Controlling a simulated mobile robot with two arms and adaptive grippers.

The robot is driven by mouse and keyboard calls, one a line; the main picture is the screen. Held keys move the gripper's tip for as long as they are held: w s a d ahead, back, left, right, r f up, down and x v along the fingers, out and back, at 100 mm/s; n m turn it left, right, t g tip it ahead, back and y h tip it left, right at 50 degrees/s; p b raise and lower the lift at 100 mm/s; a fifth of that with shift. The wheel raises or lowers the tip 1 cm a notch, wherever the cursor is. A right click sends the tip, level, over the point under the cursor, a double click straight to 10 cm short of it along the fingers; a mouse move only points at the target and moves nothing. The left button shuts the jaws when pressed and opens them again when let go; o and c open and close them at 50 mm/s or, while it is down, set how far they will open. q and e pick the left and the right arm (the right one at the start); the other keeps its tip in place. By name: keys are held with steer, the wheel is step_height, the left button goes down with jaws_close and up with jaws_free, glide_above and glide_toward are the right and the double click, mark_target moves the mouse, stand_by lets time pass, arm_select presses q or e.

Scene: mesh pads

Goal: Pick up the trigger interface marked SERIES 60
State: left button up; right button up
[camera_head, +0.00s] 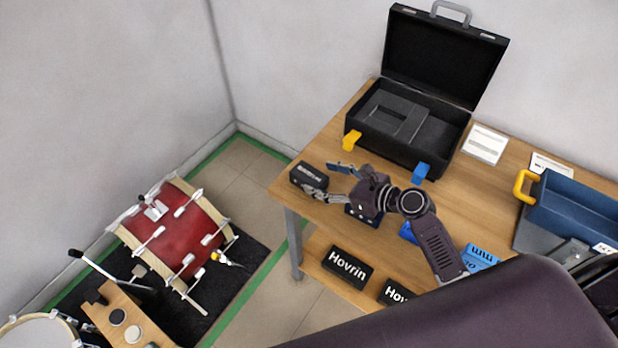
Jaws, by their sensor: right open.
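A small dark box (309,174) with pale markings lies at the left end of the wooden table; its lettering is too small to read, so I cannot tell if it is the SERIES 60 trigger interface. My right gripper (323,180) is open, its fingers spread toward this box. One finger is close to the box's near side; I cannot tell whether it touches. Another dark unit (361,216) lies partly hidden under my right gripper, its marking unreadable. My left gripper is not in view.
An open black case (455,130) with yellow and blue latches stands behind. Hovrin boxes (347,268) sit on the lower shelf. A red drum (178,232) stands on the floor left.

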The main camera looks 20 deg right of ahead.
mark_target(311, 175)
steer(key=shift+x, duration=1.9)
steer(key=c, duration=1.5)
steer(key=shift+c, duration=0.3)
steer(key=shift+r, duration=0.15)
